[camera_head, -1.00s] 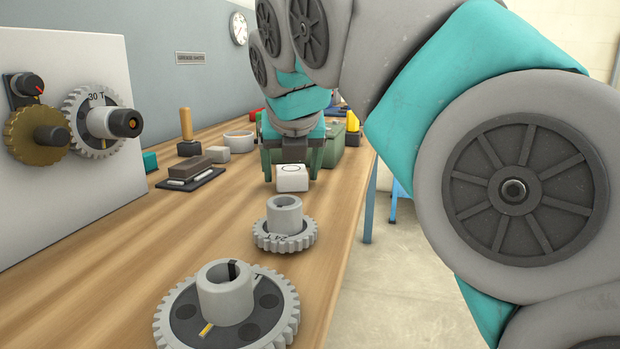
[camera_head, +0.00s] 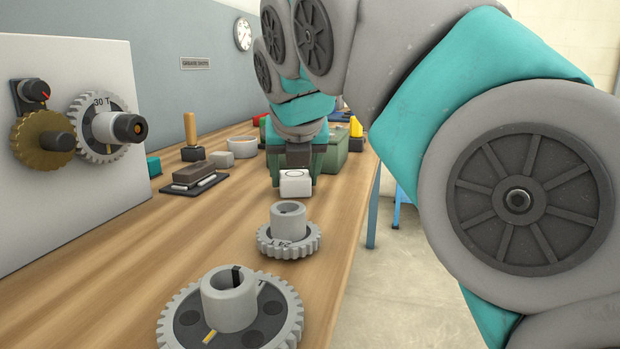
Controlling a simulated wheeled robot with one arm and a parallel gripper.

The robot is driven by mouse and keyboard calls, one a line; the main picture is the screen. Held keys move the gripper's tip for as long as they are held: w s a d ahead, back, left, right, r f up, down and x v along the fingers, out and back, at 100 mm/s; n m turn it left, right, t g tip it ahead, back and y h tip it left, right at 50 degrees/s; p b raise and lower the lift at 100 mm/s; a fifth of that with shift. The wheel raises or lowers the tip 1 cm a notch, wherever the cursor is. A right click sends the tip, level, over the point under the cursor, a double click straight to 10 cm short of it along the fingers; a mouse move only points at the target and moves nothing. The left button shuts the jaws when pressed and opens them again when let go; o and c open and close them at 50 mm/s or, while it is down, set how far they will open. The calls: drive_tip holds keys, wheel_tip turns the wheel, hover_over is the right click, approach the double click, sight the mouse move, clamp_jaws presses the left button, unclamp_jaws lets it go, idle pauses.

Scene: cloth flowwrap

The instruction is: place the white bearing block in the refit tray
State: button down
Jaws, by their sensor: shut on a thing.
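The white bearing block (camera_head: 296,184) is in the camera_head view near the middle, a small white block with a dark ring outline on its upper face. My gripper (camera_head: 295,175) points down and is shut on the block. I cannot tell whether the block touches the bench or hangs just above it. A green container (camera_head: 334,153) stands behind my gripper and is largely hidden by it. It may be the refit tray, but its inside does not show.
Two grey gears, a small one (camera_head: 289,246) and a large one (camera_head: 270,335), lie on the bench in front of the block. A gear panel (camera_head: 60,190) stands left. A dark pad with a brown block (camera_head: 195,176) lies left of my gripper. The bench's right edge is close by.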

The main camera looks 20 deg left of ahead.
sight(295, 174)
wheel_tip(295, 174, up, 9)
drive_tip(key=p, duration=0.3)
drive_tip(key=shift+w, duration=0.1)
drive_tip(key=shift+r+p, duration=0.35)
drive_tip(key=shift+r, duration=0.05)
drive_tip(key=shift+d+r, duration=0.1)
